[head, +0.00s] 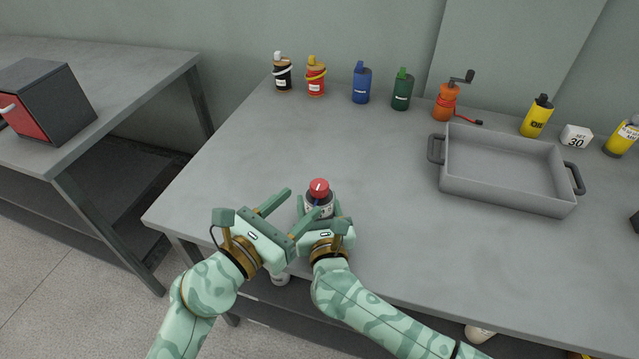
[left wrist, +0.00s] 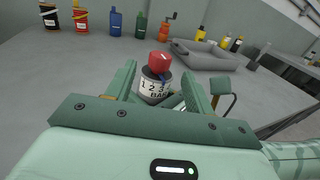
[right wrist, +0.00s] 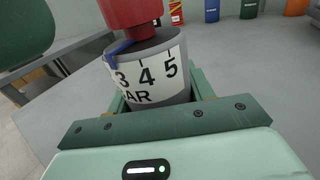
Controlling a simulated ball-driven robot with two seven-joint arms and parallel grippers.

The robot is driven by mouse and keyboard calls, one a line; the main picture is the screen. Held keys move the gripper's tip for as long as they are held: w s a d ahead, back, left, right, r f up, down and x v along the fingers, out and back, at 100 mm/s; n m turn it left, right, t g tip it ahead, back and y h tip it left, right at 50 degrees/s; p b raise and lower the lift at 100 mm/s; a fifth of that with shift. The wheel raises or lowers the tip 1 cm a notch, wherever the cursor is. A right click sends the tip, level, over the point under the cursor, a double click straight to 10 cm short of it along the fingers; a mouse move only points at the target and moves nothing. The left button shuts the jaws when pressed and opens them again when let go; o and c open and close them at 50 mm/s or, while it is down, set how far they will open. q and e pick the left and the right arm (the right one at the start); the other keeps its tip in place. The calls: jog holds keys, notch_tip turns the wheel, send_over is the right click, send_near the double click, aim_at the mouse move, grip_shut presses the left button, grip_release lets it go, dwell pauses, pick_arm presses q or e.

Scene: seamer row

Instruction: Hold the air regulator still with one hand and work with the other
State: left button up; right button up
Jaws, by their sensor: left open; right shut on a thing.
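In the right wrist view the regulator (right wrist: 150,75) fills the space between the fingers, and the digits 3, 4, 5 and a blue pointer show. My right gripper (head: 319,211) is shut on its body. My left gripper (head: 289,214) is open, just left of the regulator. In the left wrist view the regulator (left wrist: 156,85) and its red knob appear beyond and between the open fingers, apart from them.
A grey tray (head: 505,195) with two handles stands at right. The table's middle is clear.

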aim_at(313, 192)
pick_arm(q)
jog(key=x, duration=0.7)
jog(key=shift+w+d, duration=0.1)
jog(key=c, duration=1)
